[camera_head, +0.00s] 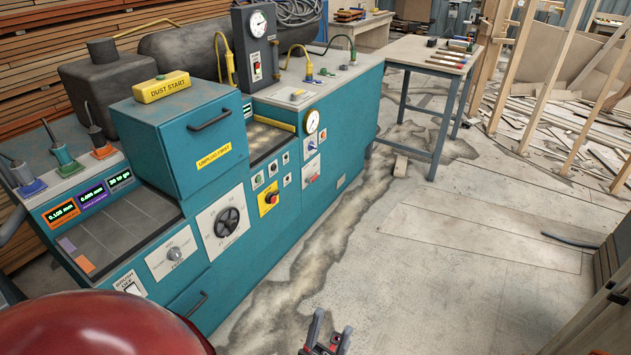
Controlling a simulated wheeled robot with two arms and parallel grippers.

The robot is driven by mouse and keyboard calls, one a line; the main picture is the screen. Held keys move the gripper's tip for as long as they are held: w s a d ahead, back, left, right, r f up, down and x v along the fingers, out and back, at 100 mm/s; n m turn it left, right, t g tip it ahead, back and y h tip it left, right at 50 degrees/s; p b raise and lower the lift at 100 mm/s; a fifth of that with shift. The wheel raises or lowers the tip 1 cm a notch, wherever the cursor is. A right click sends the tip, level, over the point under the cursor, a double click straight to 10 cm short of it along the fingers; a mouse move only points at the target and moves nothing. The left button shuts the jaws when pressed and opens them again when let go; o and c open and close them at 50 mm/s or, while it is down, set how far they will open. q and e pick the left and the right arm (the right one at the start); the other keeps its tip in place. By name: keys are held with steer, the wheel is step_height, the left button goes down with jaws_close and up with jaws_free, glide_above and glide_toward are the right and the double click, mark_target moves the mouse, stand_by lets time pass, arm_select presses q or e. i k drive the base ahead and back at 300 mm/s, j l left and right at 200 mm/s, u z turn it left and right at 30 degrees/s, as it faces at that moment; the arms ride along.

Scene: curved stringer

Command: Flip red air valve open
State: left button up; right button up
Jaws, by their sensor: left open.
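No part is clearly marked as the red air valve. A lever on a red-orange base (103,152) stands upright at the back left of the teal machine (345,115), beside levers on green (70,168) and blue (33,188) bases. A small red handle or switch (312,178) is on a pale plate on the machine's front. My left gripper (331,332) is at the bottom edge, open and empty, over the floor and well apart from the machine. My right gripper does not show.
A yellow-backed red button (269,198), dials and a gauge (312,121) are on the machine's front. Small coloured fittings (325,72) with hoses are on its top. A table with tools (440,57) stands behind.

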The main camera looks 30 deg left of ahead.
mark_target(308, 180)
steer(key=i+j, duration=0.35)
steer(key=i, duration=0.15)
steer(key=i+j, duration=0.3)
steer(key=i, duration=0.25)
steer(key=i+j+u, duration=0.1)
steer(key=i+j, duration=0.25)
steer(key=i, duration=0.15)
steer(key=i+j, duration=0.25)
steer(key=i, duration=0.3)
